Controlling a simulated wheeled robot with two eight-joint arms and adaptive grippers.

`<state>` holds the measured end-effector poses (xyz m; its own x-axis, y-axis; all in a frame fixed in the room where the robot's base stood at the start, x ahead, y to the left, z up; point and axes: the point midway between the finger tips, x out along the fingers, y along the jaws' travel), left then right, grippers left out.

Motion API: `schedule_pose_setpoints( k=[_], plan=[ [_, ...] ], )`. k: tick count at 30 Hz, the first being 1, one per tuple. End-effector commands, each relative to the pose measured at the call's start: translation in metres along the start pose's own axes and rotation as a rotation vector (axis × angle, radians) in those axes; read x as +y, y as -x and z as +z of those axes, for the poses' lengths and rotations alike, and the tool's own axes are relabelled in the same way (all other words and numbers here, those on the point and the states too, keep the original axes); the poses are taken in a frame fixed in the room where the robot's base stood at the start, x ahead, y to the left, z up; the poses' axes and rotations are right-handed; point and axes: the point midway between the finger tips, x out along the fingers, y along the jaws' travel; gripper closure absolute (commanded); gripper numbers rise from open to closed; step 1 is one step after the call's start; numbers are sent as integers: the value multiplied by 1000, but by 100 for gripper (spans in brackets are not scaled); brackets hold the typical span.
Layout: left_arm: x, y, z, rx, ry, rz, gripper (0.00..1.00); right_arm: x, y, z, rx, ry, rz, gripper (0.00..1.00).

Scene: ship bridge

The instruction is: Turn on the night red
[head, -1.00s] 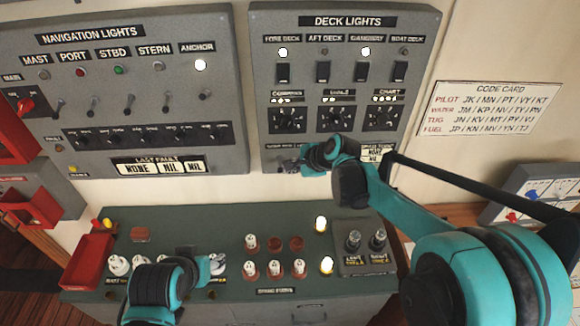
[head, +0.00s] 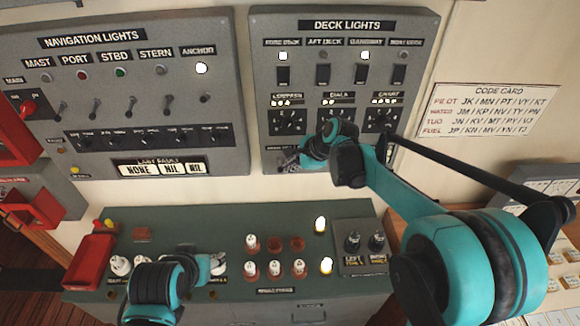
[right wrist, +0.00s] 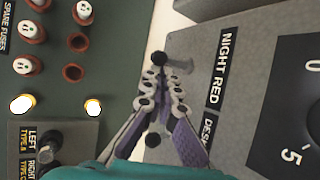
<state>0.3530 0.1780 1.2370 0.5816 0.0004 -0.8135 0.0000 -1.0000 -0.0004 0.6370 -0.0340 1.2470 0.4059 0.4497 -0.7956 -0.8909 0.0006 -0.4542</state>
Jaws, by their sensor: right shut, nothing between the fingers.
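The NIGHT RED label (right wrist: 226,68) is on the lower edge of the grey deck lights panel (head: 425,90). A small toggle lever with a dark ball tip (right wrist: 158,58) sticks out from the panel beside the label. My right gripper (right wrist: 160,82) is shut and empty, its fingertips right at the ball tip; I cannot tell whether they touch it. In the head view my right gripper (head: 288,163) is at the panel's lower left corner, where my wrist hides part of the panel. My left gripper (head: 217,263) is low over the green console; its jaw opening is unclear.
The navigation lights panel (head: 225,120) is to the left, with a narrow wall gap between. Rotary dimmer knobs (head: 289,122) sit just above my right gripper. Below, the green console (head: 215,235) carries spare fuses (head: 250,268). A code card (head: 490,110) hangs on the right.

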Motion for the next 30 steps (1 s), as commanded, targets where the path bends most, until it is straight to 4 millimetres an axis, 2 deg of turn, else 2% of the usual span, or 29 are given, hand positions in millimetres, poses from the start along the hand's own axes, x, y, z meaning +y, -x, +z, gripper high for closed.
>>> schedule_pose_setpoints(
  k=[11,21,30],
  plan=[
    [0,1,-1,0,0,0,50,-1,2,1,0,-3,7,100],
    [0,9,-7,0,0,0,50,-7,13,7,0,-3,6,100],
    [0,9,-6,0,0,0,50,-7,13,7,-1,-3,7,100]
  ],
)
